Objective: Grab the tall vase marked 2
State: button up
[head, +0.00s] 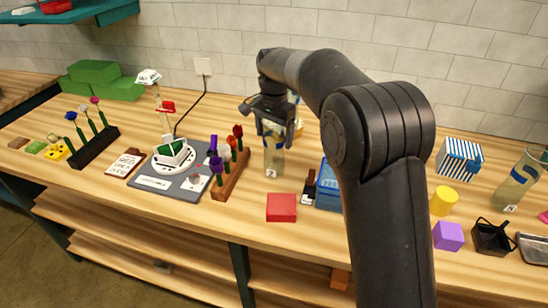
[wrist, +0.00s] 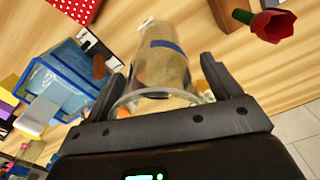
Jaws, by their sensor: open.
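A tall clear glass vase (head: 274,160) with a blue band stands upright near the middle of the bench. It carries a small white mark low down, too small to read surely. My gripper (head: 270,118) is over its top. In the wrist view the vase (wrist: 163,68) lies between the two spread fingers of my gripper (wrist: 162,75), with its rim close to the palm. A gap shows on the right; contact on the left is unclear. A second tall vase (head: 519,182) with a blue band and a white mark stands at the far right.
A wooden block with purple and red flowers (head: 231,172) stands just left of the vase. A blue box (head: 328,190) is close on its right, and a red block (head: 281,207) lies in front. A grey mat (head: 180,184) holds a white stand further left.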

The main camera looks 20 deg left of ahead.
jog(key=shift+r, duration=0.1)
grip_shut()
dwell(0.8)
